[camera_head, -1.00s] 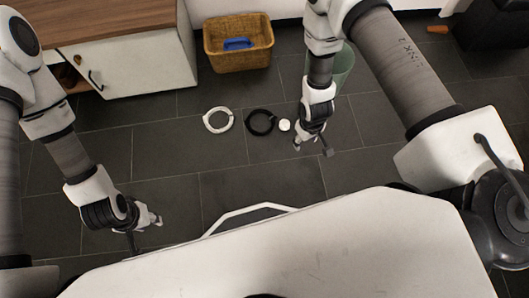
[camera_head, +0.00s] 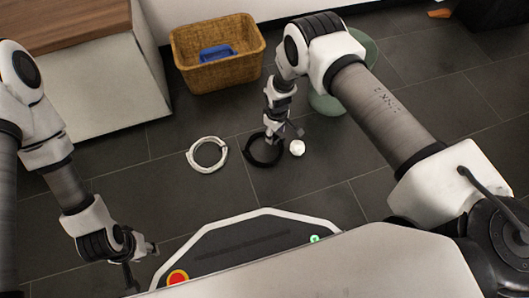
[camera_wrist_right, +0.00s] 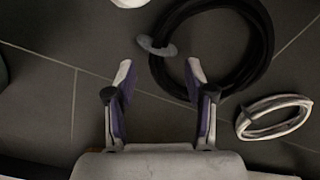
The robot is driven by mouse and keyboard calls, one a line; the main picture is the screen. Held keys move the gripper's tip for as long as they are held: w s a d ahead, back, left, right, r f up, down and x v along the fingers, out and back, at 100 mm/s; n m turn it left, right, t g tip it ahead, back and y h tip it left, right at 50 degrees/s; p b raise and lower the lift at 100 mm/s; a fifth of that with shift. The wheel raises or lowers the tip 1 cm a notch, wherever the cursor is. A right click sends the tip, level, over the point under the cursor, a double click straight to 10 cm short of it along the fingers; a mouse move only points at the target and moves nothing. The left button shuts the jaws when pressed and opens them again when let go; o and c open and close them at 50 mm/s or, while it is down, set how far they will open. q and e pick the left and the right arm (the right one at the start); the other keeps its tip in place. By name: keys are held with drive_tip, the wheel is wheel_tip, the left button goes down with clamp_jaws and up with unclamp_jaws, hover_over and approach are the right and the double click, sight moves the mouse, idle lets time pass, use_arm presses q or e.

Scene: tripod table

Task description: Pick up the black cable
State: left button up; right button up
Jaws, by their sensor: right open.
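My right gripper (camera_head: 285,134) is above the floor near the cable's far side. In its wrist view the fingers (camera_wrist_right: 157,78) are spread and empty, with the right fingertip at the coil's lower left edge. My left gripper (camera_head: 142,262) is at the lower left, fingers apart and empty, away from the cable.
A wicker basket (camera_head: 218,78) with a blue item stands behind. A green bin (camera_head: 327,103) is behind my right arm. A wooden-topped cabinet (camera_head: 70,35) stands left.

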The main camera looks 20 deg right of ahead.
wheel_tip(320, 180, down, 3)
drive_tip(key=shift+r, duration=0.4)
drive_tip(key=shift+c, duration=0.3)
use_arm(q)
drive_tip(key=shift+w+f, duration=0.2)
drive_tip(key=shift+f, duration=0.65)
use_arm(e)
clamp_jaws()
